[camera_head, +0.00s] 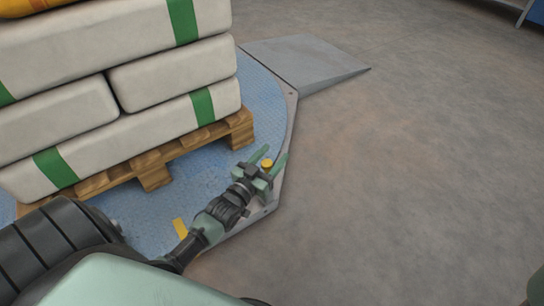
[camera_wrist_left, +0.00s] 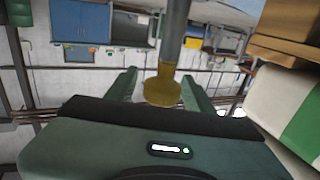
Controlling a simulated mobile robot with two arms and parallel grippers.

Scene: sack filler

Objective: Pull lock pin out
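The lock pin shows as a yellow knob (camera_head: 267,163) near the edge of the blue round plate (camera_head: 268,95). In the left wrist view the yellow knob (camera_wrist_left: 162,91) sits at the end of a grey rod (camera_wrist_left: 173,32). My left gripper (camera_head: 275,152) is open, with one green finger on each side of the knob. In the left wrist view gaps show between the knob and both fingers, so the gripper is not closed on it. How the pin is seated is hidden. My right gripper is not in view.
A wooden pallet (camera_head: 155,178) stacked with white, green-banded sacks (camera_head: 175,72) stands on the plate, close to the left of my gripper. A grey ramp (camera_head: 305,62) lies at the plate's far edge. The floor (camera_head: 420,170) to the right is clear.

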